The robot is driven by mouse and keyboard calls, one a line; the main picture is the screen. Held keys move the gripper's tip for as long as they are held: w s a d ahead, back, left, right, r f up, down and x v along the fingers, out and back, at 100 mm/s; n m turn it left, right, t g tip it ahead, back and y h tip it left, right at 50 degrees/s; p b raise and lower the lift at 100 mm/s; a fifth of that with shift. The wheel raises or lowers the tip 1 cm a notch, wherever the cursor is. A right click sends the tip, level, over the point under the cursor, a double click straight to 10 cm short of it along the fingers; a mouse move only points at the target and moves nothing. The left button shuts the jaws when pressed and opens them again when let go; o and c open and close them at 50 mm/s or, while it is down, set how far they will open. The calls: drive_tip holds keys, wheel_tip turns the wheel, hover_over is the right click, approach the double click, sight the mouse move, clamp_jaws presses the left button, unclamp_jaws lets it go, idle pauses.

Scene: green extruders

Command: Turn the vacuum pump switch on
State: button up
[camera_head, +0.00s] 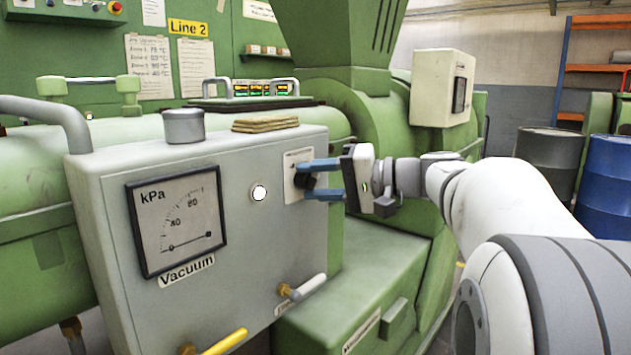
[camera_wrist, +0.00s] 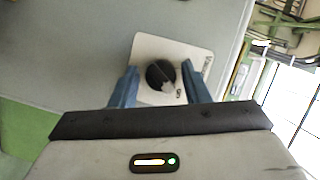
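The vacuum pump switch is a black rotary knob (camera_wrist: 160,75) on a white plate (camera_wrist: 143,53), on the front of a grey box (camera_head: 110,295). In the head view the knob (camera_head: 304,181) is partly hidden by my gripper. My gripper (camera_head: 305,180) reaches in from the right with its two blue fingers apart, one above and one below the knob. In the wrist view the fingers (camera_wrist: 158,85) stand on either side of the knob, with visible gaps. A pale pointer mark shows on the knob's lower right; the plate's lettering is too small to read.
A kPa gauge (camera_head: 178,218) marked Vacuum and a round white light (camera_head: 259,193) are left of the switch. A white-handled valve (camera_head: 303,288) and a yellow-handled valve (camera_head: 225,343) stick out below.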

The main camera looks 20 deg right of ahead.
drive_tip(key=shift+o, duration=0.9)
drive_tip(key=v, duration=0.8)
drive_tip(key=shift+a, duration=0.1)
